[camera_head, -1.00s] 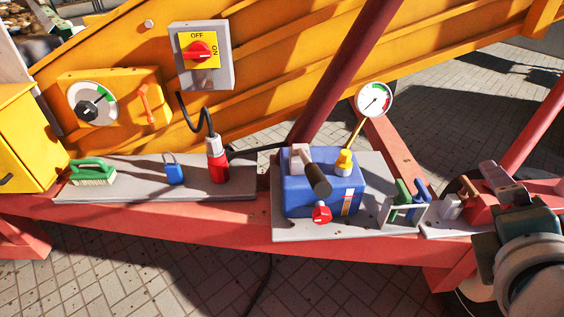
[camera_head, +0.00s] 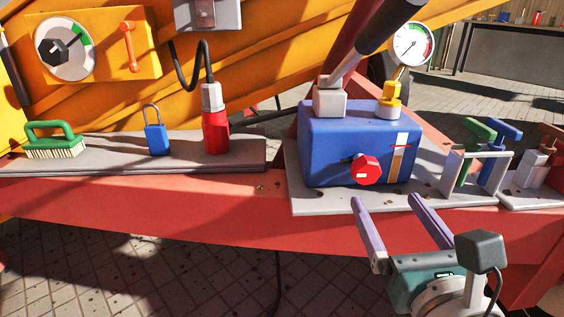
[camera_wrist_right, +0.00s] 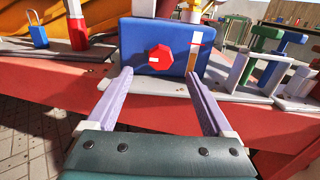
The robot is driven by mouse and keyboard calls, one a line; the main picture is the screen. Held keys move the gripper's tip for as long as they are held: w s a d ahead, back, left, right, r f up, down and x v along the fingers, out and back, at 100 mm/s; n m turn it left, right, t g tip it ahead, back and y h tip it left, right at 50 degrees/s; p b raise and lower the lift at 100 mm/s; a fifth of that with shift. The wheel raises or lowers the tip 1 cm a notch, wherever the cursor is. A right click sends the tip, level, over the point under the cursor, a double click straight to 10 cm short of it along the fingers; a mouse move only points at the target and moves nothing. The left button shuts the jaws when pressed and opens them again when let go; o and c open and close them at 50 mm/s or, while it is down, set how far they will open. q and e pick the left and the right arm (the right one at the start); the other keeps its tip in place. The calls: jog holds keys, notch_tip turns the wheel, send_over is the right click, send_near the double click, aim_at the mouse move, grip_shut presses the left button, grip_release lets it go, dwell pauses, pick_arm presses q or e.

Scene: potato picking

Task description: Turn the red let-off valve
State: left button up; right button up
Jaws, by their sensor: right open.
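The red let-off valve (camera_head: 366,169) is a small faceted knob on the front face of a blue pump box (camera_head: 330,150). In the right wrist view the red valve (camera_wrist_right: 160,57) shows ahead, between and beyond the two fingers. My right gripper (camera_head: 392,205) is open and empty, in front of and a little below the valve, with its purple fingers pointing at the box. The right gripper (camera_wrist_right: 164,85) does not touch the valve. My left gripper is not in view.
A pump lever (camera_head: 360,60), yellow fitting (camera_head: 390,97) and gauge (camera_head: 412,44) rise above the box. A grey rack (camera_head: 452,172) with green and blue handles stands right. A red plug (camera_head: 215,133), blue padlock (camera_head: 157,138) and green brush (camera_head: 54,140) sit left.

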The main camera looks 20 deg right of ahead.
aim_at(369, 172)
jog(key=b+x, duration=0.2)
jog(key=x, duration=0.7)
jog(key=shift+s, duration=0.1)
jog(key=c, duration=1.4)
jog(key=shift+o, duration=0.2)
